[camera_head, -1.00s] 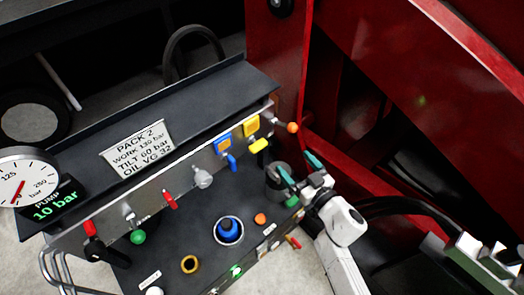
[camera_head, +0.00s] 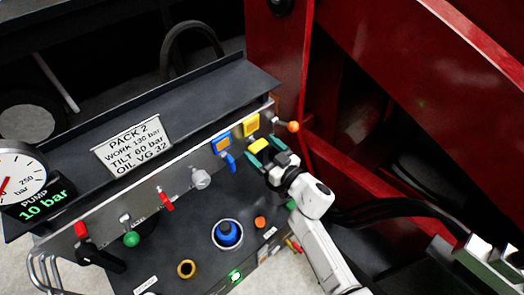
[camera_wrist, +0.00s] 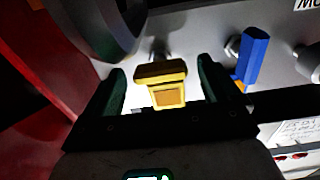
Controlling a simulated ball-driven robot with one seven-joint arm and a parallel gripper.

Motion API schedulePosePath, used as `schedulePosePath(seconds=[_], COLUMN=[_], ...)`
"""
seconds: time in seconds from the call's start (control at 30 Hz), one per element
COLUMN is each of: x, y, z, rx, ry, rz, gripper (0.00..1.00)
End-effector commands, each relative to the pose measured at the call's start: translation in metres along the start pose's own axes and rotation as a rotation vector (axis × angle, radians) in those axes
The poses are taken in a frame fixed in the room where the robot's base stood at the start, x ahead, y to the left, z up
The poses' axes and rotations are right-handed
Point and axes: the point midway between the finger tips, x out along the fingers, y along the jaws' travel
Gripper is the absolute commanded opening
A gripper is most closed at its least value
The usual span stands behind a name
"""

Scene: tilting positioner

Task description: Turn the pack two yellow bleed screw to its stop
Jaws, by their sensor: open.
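The yellow bleed screw (camera_head: 258,146) is a yellow wing handle on the front panel of pack two, just below a yellow square tag (camera_head: 251,125). My gripper (camera_head: 264,152) is open at the screw, its green fingers on either side of it. In the wrist view the yellow screw (camera_wrist: 163,84) shows between the two green fingers, with visible gaps on both sides. The open gripper (camera_wrist: 160,95) does not appear to touch it. The pack's label (camera_head: 132,146) reads PACK 2.
A blue handle (camera_head: 228,161) sits left of the yellow screw and an orange knob (camera_head: 293,127) right of it. Red levers (camera_head: 166,203), a gauge (camera_head: 15,180) and a display reading 10 bar (camera_head: 45,203) are farther left. A red frame (camera_head: 280,70) stands close on the right.

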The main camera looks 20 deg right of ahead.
Motion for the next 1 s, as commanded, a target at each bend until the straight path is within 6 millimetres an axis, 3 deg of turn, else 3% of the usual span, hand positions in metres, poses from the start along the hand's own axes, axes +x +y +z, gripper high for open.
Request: schedulePosePath(seconds=[0.37, 0.9, 1.0], x=[0.0059, 0.0056, 0.0056], y=[0.0001, 0.0001, 0.0002], z=[-0.0001, -0.0001, -0.0001], rx=[0.0, 0.0, 0.0], ry=[-0.001, 0.0, 0.0], rz=[0.001, 0.001, 0.001], gripper=[0.89, 0.39, 0.33])
